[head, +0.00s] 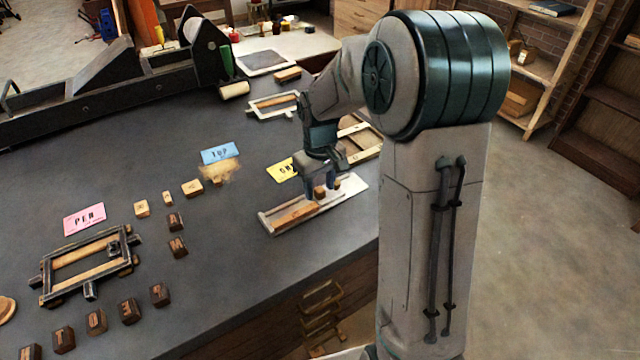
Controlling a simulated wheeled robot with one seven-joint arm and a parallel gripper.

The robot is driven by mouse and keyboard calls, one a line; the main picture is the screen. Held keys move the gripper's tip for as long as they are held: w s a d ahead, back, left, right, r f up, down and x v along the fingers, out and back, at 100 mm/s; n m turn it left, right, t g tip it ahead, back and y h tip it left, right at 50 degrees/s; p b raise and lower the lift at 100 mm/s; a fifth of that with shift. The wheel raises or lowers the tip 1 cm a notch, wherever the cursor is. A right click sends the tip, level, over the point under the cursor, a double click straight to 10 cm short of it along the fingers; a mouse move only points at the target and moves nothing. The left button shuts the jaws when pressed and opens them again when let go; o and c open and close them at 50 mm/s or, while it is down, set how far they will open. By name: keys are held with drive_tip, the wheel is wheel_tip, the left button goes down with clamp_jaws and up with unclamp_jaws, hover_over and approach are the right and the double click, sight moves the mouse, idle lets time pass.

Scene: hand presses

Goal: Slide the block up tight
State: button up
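A shallow pale tray (352,192) lies near the front edge of the dark bench. A long wooden bar (295,213) lies in its left part. A small wooden block (320,192) stands in the tray to the right of the bar, under my gripper. Another small light piece (337,184) shows just right of it. My gripper (322,189) points down over the tray, with its fingertips low at the small block. The fingers partly hide the blocks, and I cannot tell whether they are closed on one or touch it.
Yellow (282,170), blue (220,153) and pink (84,219) word cards lie on the bench. Several loose letter blocks (160,294) and a wooden frame (60,262) are at left. A pale frame (272,104) lies behind my gripper. A dark press (130,75) stands at the back.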

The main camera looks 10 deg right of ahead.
sight(320, 190)
wheel_tip(320, 190, up, 14)
idle(0.6)
drive_tip(key=shift+s, duration=0.15)
drive_tip(key=s+f+m+t, duration=0.1)
drive_tip(key=s+f+m, duration=0.1)
drive_tip(key=s, duration=0.8)
drive_tip(key=s+f+m+t, duration=0.2)
drive_tip(key=s, duration=0.8)
drive_tip(key=shift+s+d+f, duration=0.2)
drive_tip(key=shift+s+f, duration=0.05)
drive_tip(key=shift+s, duration=0.15)
